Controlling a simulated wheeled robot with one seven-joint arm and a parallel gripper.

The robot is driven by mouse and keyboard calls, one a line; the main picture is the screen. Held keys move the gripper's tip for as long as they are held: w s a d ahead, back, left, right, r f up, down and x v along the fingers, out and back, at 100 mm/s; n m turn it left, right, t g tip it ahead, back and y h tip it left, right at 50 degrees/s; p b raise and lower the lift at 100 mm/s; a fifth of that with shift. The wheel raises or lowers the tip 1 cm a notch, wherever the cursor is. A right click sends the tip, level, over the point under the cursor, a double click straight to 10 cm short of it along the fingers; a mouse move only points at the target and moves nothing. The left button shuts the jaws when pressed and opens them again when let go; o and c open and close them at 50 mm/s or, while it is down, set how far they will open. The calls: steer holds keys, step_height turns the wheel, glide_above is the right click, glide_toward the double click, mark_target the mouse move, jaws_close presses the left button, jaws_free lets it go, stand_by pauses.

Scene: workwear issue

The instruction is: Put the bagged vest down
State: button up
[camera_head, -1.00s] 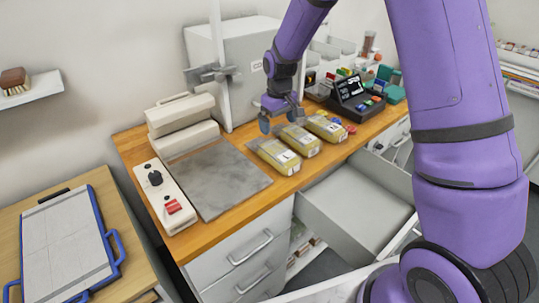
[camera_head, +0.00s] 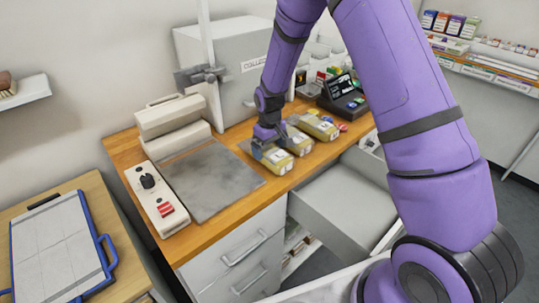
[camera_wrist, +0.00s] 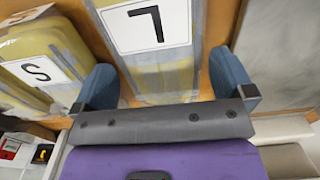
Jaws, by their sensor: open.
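Three yellow bagged vests with white labels lie in a row on the wooden worktop. The one nearest the grey slab, marked L, shows in the head view (camera_head: 276,160) and in the wrist view (camera_wrist: 166,80). The middle bag (camera_head: 300,145) and the far bag (camera_head: 319,127) lie to its right; a bag marked S (camera_wrist: 38,70) is beside the L bag in the wrist view. My gripper (camera_head: 264,147) is open, low over the L bag, with its fingers (camera_wrist: 168,88) on either side of it. Finger contact cannot be told.
The wooden worktop (camera_head: 235,137) carries a grey slab (camera_head: 212,180), a white control box with red switch (camera_head: 157,198) and a card terminal (camera_head: 342,97). An open, empty-looking drawer (camera_head: 345,205) juts out in front. A grey cabinet (camera_head: 235,75) stands behind my gripper.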

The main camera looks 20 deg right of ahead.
steer(key=shift+f, duration=0.8)
steer(key=c, duration=0.8)
steer(key=shift+r, duration=0.1)
steer(key=shift+c, duration=0.2)
